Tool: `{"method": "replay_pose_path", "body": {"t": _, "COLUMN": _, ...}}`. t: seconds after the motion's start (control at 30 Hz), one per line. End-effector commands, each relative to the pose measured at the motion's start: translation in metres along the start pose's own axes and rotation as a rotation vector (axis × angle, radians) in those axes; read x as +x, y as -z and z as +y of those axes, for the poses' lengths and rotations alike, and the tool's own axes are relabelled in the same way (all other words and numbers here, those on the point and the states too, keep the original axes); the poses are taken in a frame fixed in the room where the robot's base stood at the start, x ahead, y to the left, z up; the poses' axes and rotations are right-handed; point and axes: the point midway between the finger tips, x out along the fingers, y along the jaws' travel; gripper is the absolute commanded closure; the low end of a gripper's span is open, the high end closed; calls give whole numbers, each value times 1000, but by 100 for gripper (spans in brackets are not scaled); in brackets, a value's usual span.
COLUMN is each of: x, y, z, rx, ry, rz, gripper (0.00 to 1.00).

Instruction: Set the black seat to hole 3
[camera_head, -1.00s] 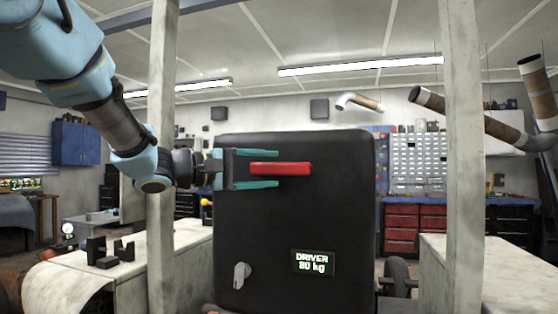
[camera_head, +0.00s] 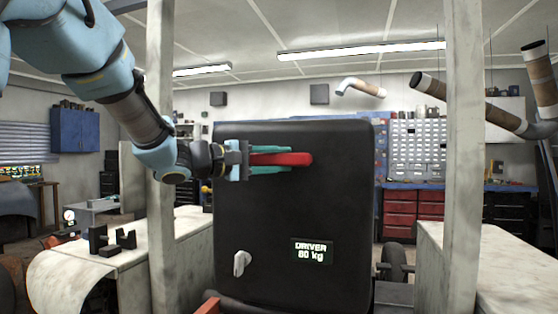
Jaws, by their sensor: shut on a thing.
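The black seat (camera_head: 330,220) is a large upright dark block in the middle of the head view. A small display (camera_head: 312,251) reading "DRIVER" and a kg figure is on the seat's lower right. A pale knob (camera_head: 241,263) is at its lower left. I see no numbered holes; the seat's lower end is cut off.
Pale posts (camera_head: 160,200) stand left and right (camera_head: 462,160) of the seat. Red drawers (camera_head: 413,205) stand behind.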

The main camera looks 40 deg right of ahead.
Motion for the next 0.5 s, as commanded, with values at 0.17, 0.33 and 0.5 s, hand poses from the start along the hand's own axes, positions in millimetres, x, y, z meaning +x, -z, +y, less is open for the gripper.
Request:
{"method": "replay_pose_path", "body": {"t": 0.17, "x": 0, "y": 0, "z": 0, "rx": 0, "ry": 0, "rz": 0, "gripper": 96}}
{"method": "replay_pose_path", "body": {"t": 0.33, "x": 0, "y": 0, "z": 0, "rx": 0, "ry": 0, "rz": 0, "gripper": 100}}
{"method": "replay_pose_path", "body": {"t": 0.5, "x": 0, "y": 0, "z": 0, "rx": 0, "ry": 1, "rz": 0, "gripper": 100}}
